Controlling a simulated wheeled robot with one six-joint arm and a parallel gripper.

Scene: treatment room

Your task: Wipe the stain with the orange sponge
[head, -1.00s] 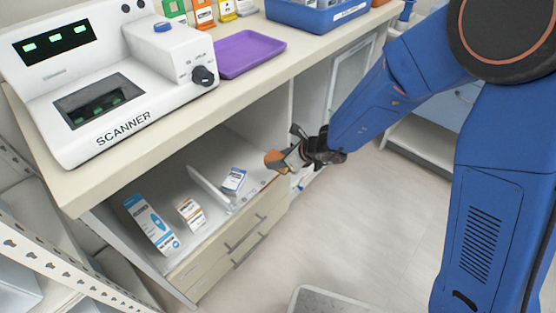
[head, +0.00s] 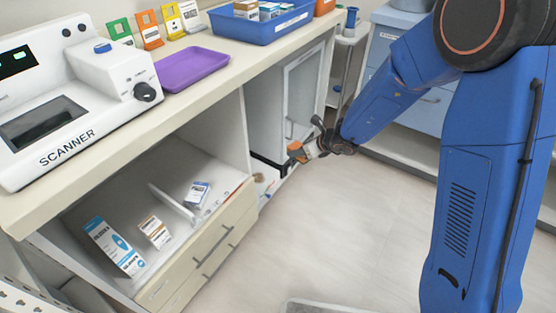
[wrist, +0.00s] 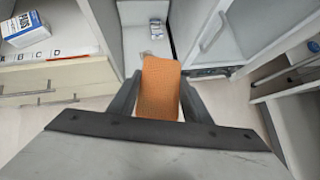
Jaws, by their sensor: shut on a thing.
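My gripper (head: 312,149) is shut on the orange sponge (head: 295,147) and holds it in the air in front of the low cabinet. In the wrist view the sponge (wrist: 161,85) sits between the two fingers of my gripper (wrist: 160,98) and points forward toward an open white compartment. A small brownish mark (head: 259,178), which may be the stain, shows on that compartment's low floor in the head view. In the wrist view a faint brownish patch (wrist: 147,53) shows just beyond the sponge tip, partly hidden by it. The sponge looks apart from the floor.
The cabinet's open glazed door (head: 303,98) stands close behind my gripper. Left of the compartment are a shelf with several medicine boxes (head: 113,246) and drawers (head: 208,255). Above, the counter holds a scanner (head: 75,110), a purple tray (head: 190,70) and a blue bin (head: 262,27).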

